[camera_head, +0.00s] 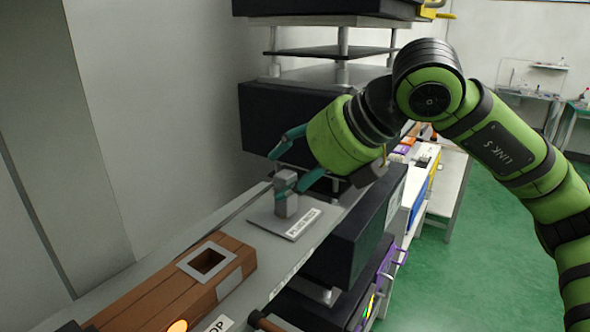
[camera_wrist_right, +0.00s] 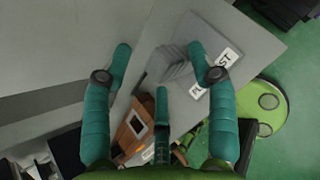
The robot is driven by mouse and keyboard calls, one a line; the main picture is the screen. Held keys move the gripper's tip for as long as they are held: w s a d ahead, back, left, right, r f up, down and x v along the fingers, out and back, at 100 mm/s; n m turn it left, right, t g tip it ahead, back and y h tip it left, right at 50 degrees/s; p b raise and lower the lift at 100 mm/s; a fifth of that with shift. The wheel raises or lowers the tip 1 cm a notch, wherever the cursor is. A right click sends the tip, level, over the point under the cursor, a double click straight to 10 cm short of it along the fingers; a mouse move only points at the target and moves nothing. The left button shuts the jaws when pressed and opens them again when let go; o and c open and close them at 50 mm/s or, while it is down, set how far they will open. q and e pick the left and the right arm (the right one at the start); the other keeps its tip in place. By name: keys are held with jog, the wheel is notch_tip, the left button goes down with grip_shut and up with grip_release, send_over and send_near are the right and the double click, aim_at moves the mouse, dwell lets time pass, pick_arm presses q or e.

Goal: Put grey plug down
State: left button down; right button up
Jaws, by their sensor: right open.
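The grey plug (camera_head: 287,204) is a small block standing upright on a flat grey plate (camera_head: 310,212) labelled as the plug rest. It also shows in the right wrist view (camera_wrist_right: 170,66), between my fingers and partly blurred. My right gripper (camera_head: 281,170) is open, its teal fingers spread about the upper part of the plug. In the right wrist view my gripper (camera_wrist_right: 160,50) has fingers on either side of the plug with gaps visible. One finger hides part of the plug in the head view. My left gripper is not in view.
A brown wooden box (camera_head: 180,296) with a square-framed socket (camera_head: 208,262) and an orange light (camera_head: 177,326) sits on the grey shelf in front. Dark equipment (camera_head: 300,125) stands behind my gripper. A grey wall is on the left, open green floor on the right.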

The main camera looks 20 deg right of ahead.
jog(key=shift+s+d+r, duration=0.15)
jog(key=shift+r, duration=0.25)
jog(key=p+v, duration=0.3)
jog(key=v, duration=0.8)
jog(key=shift+s, duration=0.15)
jog(key=shift+d, duration=0.1)
